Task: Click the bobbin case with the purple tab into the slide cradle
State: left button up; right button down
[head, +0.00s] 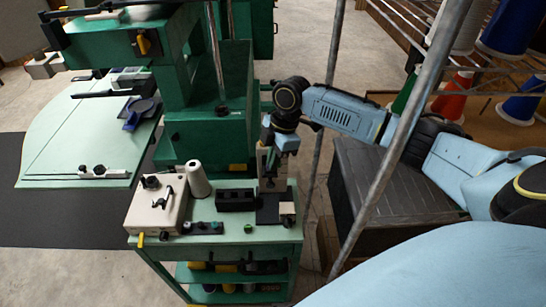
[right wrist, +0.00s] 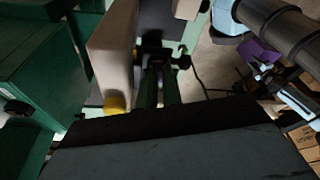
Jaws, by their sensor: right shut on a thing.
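My right gripper (head: 270,180) points down over the right part of the green cart top, close to a dark plate. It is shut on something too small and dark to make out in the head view. In the right wrist view a purple piece (right wrist: 258,50), likely the tab of the bobbin case, shows at the upper right beside dark round parts. The case body is not clear. I cannot tell the slide cradle for certain; a dark plate (head: 267,215) and a black block (head: 236,200) stand near the gripper. My left gripper is not in view.
A cream box (head: 157,207) with a yellow knob, a white cone (head: 198,180) and a small dark control strip (head: 203,228) stand on the cart's left part. A green machine (head: 208,135) rises behind. A slanted metal pole (head: 400,140) crosses before my right arm.

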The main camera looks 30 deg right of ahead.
jog(key=c, duration=1.5)
grip_release()
jog(key=shift+s, duration=0.1)
jog(key=shift+r, duration=0.2)
jog(key=v, duration=1.3)
